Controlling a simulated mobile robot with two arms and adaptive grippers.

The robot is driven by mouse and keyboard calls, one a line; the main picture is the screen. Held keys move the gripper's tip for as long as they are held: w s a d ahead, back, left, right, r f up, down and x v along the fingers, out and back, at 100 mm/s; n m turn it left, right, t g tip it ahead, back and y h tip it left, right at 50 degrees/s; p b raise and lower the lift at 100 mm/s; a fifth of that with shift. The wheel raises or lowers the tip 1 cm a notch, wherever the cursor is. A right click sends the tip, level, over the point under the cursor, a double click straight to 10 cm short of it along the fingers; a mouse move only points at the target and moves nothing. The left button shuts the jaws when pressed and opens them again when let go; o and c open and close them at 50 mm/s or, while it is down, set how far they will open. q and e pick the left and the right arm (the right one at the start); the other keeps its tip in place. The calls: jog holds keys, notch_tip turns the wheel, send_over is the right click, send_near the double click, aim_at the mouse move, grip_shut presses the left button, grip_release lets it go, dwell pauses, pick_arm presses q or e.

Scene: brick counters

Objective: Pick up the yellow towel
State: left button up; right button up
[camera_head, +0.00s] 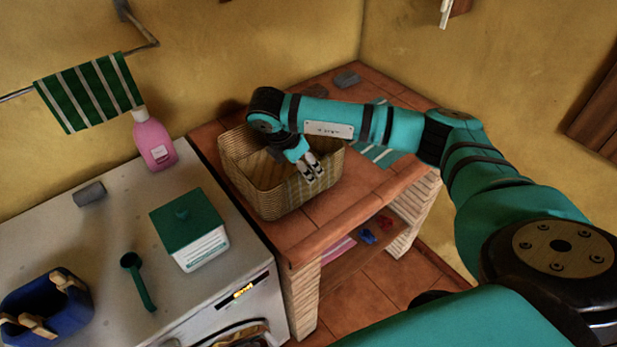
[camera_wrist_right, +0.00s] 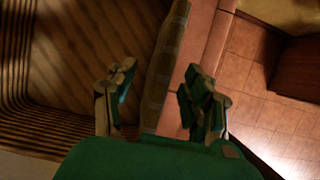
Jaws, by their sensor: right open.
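The yellow towel (camera_head: 299,192) looks dull yellow with faint lines. It hangs over the front right rim of the wicker basket (camera_head: 250,195). In the right wrist view the towel (camera_wrist_right: 166,65) is a narrow strip along the rim. My right gripper (camera_head: 312,168) is open at this rim, pointing down. In the wrist view, the fingers of my right gripper (camera_wrist_right: 158,78) stand on either side of the towel strip, one over the basket's inside and one over the tiled counter. I cannot tell whether they touch it. My left gripper is not in view.
The basket stands on a tiled brick counter (camera_head: 320,235). Left of it, a white washing machine (camera_head: 110,215) carries a green-lidded box (camera_head: 190,225), a pink bottle (camera_head: 153,142), a green scoop (camera_head: 138,280) and a blue peg basket (camera_head: 45,305). A striped teal cloth (camera_head: 375,155) lies behind my arm.

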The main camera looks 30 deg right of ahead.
jog(key=p+x, duration=0.2)
jog(key=x, duration=0.1)
jog(key=shift+s+f, duration=0.2)
jog(key=shift+f, duration=0.15)
jog(key=shift+d+f, duration=0.15)
jog(key=shift+f, duration=0.35)
jog(key=shift+f+b, duration=0.25)
jog(key=shift+b, duration=0.15)
grip_shut()
